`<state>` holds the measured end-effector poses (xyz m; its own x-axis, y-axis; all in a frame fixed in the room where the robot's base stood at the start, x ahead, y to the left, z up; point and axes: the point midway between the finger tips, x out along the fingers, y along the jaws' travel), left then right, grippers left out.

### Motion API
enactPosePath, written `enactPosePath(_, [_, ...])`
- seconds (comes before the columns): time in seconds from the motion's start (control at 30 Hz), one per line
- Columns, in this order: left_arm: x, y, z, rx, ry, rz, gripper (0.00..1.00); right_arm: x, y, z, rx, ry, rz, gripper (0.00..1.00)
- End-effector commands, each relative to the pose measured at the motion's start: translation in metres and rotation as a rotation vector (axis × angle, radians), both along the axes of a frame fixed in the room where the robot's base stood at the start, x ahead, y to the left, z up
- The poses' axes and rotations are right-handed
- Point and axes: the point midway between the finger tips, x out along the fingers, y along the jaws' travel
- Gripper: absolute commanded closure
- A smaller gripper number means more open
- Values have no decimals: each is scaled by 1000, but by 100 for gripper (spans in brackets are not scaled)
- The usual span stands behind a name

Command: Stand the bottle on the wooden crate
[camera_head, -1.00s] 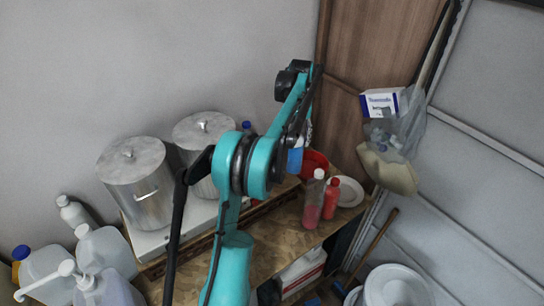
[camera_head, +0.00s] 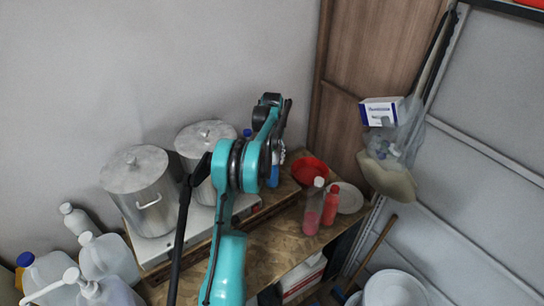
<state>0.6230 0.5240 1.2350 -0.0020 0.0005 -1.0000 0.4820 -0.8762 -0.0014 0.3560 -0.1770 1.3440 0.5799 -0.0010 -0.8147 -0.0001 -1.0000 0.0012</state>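A blue bottle (camera_head: 273,176) shows below the hand of the teal arm, which rises from the bottom, left of centre; I take it as my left arm. My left gripper (camera_head: 278,152) points down and appears shut on the bottle's upper part, though the arm hides much of it. A low wooden crate (camera_head: 286,194) sits on the table just below the bottle. I cannot tell whether the bottle's base touches it. The bottle looks about upright. My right gripper is out of view.
A red bowl (camera_head: 310,170), a white plate (camera_head: 350,197), a pink-filled bottle (camera_head: 313,208) and a red bottle (camera_head: 330,204) stand right of the crate. Two steel pots (camera_head: 140,185) stand left. White jugs (camera_head: 105,258) crowd the lower left. The table front (camera_head: 275,245) is bare.

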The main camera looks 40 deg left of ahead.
Motion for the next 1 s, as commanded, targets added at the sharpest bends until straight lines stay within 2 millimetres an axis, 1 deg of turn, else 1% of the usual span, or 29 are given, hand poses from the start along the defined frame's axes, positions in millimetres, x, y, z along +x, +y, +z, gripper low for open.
enactPosePath(0.17, [0, 0, 0, 0, 0, 0, 84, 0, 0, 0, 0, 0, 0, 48])
enactPosePath(0.3, [0, 0, -4, 0, 0, 0, 84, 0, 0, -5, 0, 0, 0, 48])
enactPosePath(0.33, [0, 0, -4, 0, 0, 0, 39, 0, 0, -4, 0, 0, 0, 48])
enactPosePath(0.4, [0, 0, -3, 0, 0, 0, 23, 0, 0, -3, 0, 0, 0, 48])
enactPosePath(0.67, [0, 0, -3, 0, 0, 0, 23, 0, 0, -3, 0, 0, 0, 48])
enactPosePath(0.77, [0, 0, 0, 0, 0, 0, 23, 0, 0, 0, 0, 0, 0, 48])
enactPosePath(0.8, [0, 0, 3, 0, 0, 0, 23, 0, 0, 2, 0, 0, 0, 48])
enactPosePath(0.87, [0, 0, 10, 0, 0, 0, 23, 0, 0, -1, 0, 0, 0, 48])
enactPosePath(0.97, [0, 0, 28, 0, 0, 0, 23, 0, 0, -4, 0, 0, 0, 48])
enactPosePath(1.0, [0, 0, 37, 0, 0, 0, 23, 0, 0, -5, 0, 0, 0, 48])
